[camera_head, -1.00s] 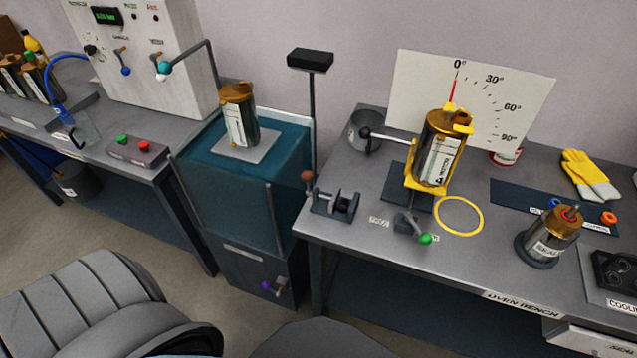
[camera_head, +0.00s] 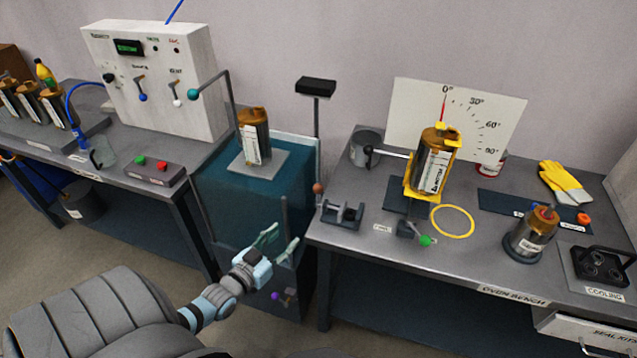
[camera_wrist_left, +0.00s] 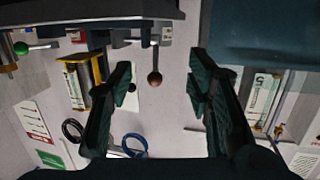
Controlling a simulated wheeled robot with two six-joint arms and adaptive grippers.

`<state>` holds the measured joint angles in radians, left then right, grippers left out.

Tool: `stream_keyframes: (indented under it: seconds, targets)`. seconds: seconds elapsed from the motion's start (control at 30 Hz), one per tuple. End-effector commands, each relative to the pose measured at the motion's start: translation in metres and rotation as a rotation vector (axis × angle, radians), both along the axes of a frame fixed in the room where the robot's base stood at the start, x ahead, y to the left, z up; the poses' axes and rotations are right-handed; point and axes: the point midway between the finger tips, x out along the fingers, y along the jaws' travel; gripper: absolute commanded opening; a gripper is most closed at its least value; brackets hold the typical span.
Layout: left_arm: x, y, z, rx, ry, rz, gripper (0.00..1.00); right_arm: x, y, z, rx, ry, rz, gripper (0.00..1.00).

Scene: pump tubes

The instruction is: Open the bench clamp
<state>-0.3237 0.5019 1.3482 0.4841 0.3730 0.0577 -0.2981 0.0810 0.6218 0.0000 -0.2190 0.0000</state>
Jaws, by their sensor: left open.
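The bench clamp (camera_head: 342,213) is a small dark grey device on the near left corner of the right bench. Its lever stands up at the left and ends in a brown-red ball knob (camera_head: 318,188). My left gripper (camera_head: 276,243) is open and empty, left of the clamp and in front of the teal tank, apart from the knob. In the left wrist view, which looks upside down, the knob (camera_wrist_left: 154,79) shows between the open fingers, farther off. My right gripper is not in view.
The teal tank (camera_head: 225,200) holds a canister on its lid, close behind my left gripper. A thin post (camera_head: 316,130) rises behind the clamp. On the bench stand a yellow tilting cradle (camera_head: 409,193) with a canister, a green-knobbed handle (camera_head: 425,240) and a yellow ring (camera_head: 453,221).

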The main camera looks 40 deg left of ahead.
Motion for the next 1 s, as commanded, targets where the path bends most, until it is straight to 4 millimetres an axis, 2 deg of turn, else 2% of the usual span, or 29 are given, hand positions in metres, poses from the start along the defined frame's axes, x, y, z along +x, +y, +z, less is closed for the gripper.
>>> stream_keyframes:
  seconds: [0.03, 0.1, 0.13, 0.27, 0.37, 0.5, 0.6, 0.8, 1.0]
  targets:
    - [0.008, -0.001, 0.03, -0.007, -0.069, -0.016, 0.46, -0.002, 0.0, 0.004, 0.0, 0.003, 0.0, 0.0]
    - [0.016, -0.002, 0.054, -0.018, -0.133, -0.03, 0.46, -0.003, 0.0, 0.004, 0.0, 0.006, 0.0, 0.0]
    - [0.019, -0.002, 0.058, -0.021, -0.147, -0.033, 0.46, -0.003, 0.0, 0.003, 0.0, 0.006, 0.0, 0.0]
    - [0.04, -0.001, 0.058, -0.022, -0.156, -0.033, 0.46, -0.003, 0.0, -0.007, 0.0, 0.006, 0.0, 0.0]
    - [0.067, 0.001, 0.055, -0.021, -0.157, -0.033, 0.46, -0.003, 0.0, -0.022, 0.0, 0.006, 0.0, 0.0]
    - [0.111, 0.004, 0.051, -0.02, -0.157, -0.032, 0.46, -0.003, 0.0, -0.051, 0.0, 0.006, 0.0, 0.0]
    - [0.135, 0.006, 0.05, -0.019, -0.154, -0.031, 0.46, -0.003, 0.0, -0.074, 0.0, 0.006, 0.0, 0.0]
    - [0.154, 0.007, 0.057, -0.02, -0.149, -0.031, 0.46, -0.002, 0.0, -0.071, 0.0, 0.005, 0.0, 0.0]
    - [0.16, 0.007, 0.058, -0.021, -0.147, -0.03, 0.46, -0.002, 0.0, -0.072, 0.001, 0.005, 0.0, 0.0]
